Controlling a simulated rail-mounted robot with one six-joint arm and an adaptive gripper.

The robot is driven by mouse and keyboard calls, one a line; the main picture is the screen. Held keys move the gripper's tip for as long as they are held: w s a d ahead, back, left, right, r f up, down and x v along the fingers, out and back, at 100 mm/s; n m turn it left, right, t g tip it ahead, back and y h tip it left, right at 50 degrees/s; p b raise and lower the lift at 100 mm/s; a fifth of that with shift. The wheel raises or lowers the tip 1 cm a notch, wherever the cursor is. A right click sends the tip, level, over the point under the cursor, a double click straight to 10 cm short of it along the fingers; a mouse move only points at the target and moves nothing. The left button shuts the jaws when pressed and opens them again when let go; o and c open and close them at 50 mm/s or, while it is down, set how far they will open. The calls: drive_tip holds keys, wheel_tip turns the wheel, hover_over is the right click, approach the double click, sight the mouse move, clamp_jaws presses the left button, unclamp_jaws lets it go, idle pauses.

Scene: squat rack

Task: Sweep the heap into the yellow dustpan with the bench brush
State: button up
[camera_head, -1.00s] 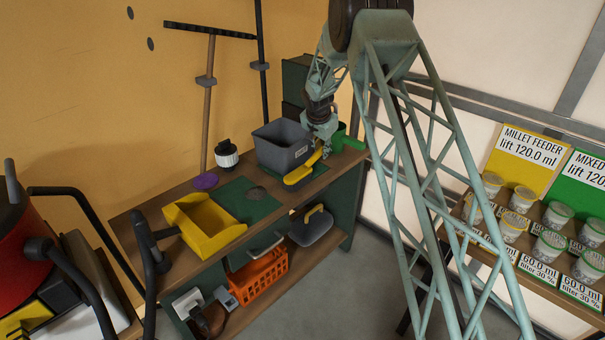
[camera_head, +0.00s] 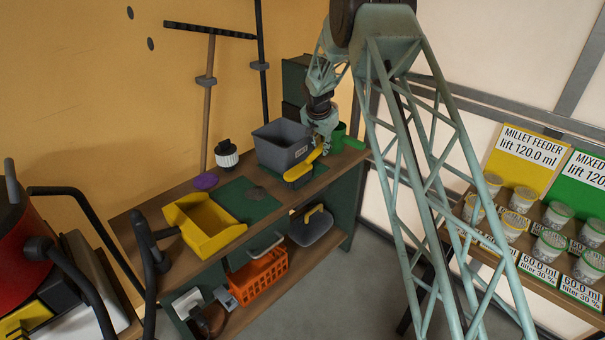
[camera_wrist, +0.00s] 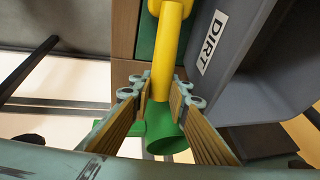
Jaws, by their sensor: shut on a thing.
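The bench brush (camera_head: 299,173) has a yellow handle and back with dark bristles below. It is at the right part of the bench, in front of the grey bin. My gripper (camera_head: 322,148) is at the handle's right end. In the wrist view my gripper (camera_wrist: 163,88) has its fingers on both sides of the yellow handle (camera_wrist: 172,35), shut on it. I cannot tell whether the bristles touch the bench. The heap (camera_head: 256,193) is a dark patch on the green mat (camera_head: 236,207). The yellow dustpan (camera_head: 204,236) is open-topped, left of the mat.
The grey bin (camera_head: 277,153) marked DIRT (camera_wrist: 213,43) stands close beside the handle. A green cup (camera_head: 338,137) is behind my gripper; green also shows below the fingers. A purple disc (camera_head: 206,181) and a black-and-white jar (camera_head: 226,157) stand at the back. The mat's middle is otherwise clear.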

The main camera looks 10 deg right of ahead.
drive_tip(key=shift+r, duration=0.85)
idle(0.8)
drive_tip(key=shift+r+p, duration=0.8)
drive_tip(key=shift+r, duration=2.05)
